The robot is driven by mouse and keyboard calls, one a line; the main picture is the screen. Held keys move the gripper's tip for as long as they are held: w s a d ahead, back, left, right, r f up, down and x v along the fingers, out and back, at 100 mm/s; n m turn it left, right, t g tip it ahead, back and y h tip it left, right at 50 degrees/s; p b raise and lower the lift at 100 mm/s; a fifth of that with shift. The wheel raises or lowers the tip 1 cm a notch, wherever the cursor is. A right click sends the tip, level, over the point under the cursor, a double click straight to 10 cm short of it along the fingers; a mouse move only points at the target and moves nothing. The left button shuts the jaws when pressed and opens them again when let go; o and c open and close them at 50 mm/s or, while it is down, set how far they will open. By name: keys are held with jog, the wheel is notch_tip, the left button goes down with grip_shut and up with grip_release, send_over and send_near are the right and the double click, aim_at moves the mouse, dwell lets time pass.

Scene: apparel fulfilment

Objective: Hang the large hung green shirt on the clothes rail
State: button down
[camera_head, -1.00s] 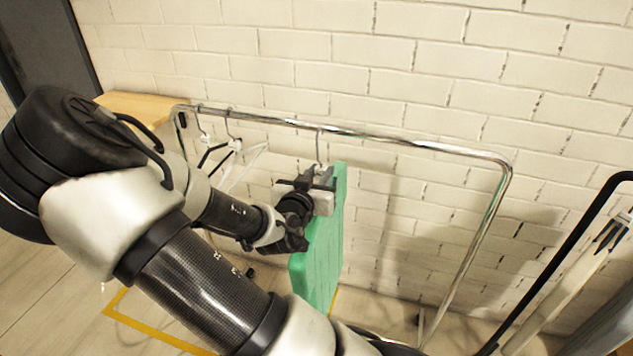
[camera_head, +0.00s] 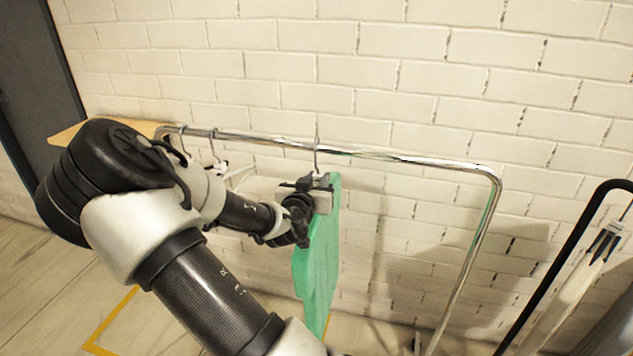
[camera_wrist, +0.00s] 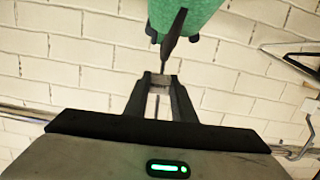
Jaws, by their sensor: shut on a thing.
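The green shirt (camera_head: 318,255) hangs upright from its hanger below the clothes rail (camera_head: 420,160), near the rail's middle. My gripper (camera_head: 322,183) is shut on the hanger's neck, just above the shirt. The hanger's metal hook (camera_head: 316,158) rises from the jaws to the rail, and its top shows slightly above the bar. I cannot tell whether the hook bears on the bar. In the wrist view the jaws (camera_wrist: 161,80) close on the dark hanger (camera_wrist: 174,38), with the green shirt (camera_wrist: 187,14) beyond. The arm hides part of the shirt's left side.
Other hangers (camera_head: 213,150) hang at the rail's left end, partly behind my arm. The rail to the right of the shirt is bare. A white brick wall (camera_head: 400,60) stands close behind. A black-framed rack (camera_head: 560,265) stands at the right.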

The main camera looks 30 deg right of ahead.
jog(key=shift+f, duration=0.3)
jog(key=c, duration=1.4)
grip_release()
jog(key=shift+s+a, duration=0.1)
jog(key=p+v, duration=0.9)
jog(key=v, duration=0.8)
jog(key=shift+p, duration=0.4)
